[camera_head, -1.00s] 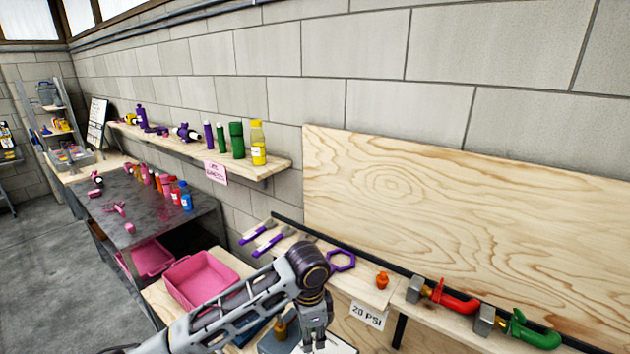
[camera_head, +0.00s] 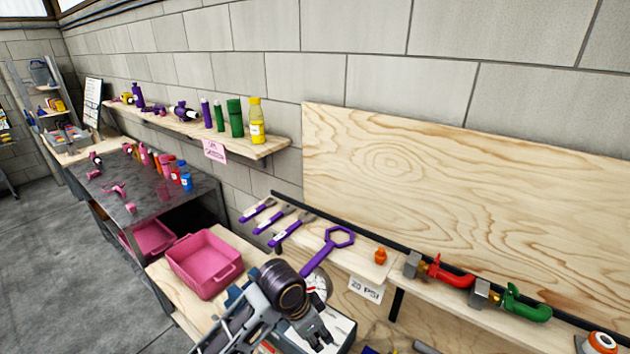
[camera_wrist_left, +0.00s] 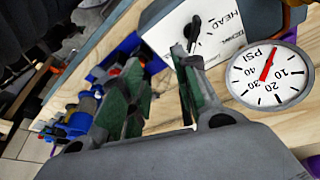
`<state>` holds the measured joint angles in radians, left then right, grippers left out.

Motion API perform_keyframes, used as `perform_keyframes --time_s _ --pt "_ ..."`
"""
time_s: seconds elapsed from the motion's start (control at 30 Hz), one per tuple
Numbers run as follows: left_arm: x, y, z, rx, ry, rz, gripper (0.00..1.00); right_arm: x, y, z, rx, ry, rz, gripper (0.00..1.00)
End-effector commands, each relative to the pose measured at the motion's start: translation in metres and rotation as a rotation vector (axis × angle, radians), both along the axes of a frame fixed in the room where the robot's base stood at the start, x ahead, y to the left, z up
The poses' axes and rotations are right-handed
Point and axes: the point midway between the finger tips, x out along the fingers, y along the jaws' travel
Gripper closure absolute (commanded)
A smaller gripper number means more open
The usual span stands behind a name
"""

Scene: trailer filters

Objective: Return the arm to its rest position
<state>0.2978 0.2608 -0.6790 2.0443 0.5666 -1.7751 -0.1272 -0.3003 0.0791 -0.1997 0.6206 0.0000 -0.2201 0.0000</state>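My left gripper (camera_head: 320,335) is at the bottom middle of the head view, above the workbench and below the shelf with the tools. In the left wrist view its two green-padded fingers (camera_wrist_left: 155,100) stand apart with nothing between them. A white box marked HEAD (camera_wrist_left: 195,30) lies beyond the fingers. A round PSI gauge (camera_wrist_left: 270,75) is to the right of them, its red needle pointing up, and it is partly hidden behind my wrist in the head view (camera_head: 318,288). My right gripper does not show in either view.
A pink bin (camera_head: 205,263) stands left of my arm. The narrow shelf holds purple wrenches (camera_head: 327,250), an orange knob (camera_head: 381,256), a red-handled valve (camera_head: 445,275) and a green-handled valve (camera_head: 520,303). A 20 PSI sign (camera_head: 365,290) hangs from its edge.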

Motion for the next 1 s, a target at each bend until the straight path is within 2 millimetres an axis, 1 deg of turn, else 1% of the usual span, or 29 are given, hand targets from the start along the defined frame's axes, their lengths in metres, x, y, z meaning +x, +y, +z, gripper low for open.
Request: perform_keyframes --time_s 0.03,0.27,0.57,0.77,1.0 --pt "-0.003 0.002 -0.003 -0.012 0.003 0.021 0.7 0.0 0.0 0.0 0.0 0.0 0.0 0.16" --pt "-0.011 0.016 -0.01 -0.053 -0.002 0.128 0.7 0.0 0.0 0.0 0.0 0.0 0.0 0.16" --pt "-0.023 0.044 -0.021 -0.081 -0.008 0.28 0.7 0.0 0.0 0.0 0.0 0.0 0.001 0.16" --pt "-0.032 0.069 -0.03 -0.082 -0.011 0.385 0.7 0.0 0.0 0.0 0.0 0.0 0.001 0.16" --pt "-0.047 0.104 -0.041 -0.068 -0.016 0.515 0.7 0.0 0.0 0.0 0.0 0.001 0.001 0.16"
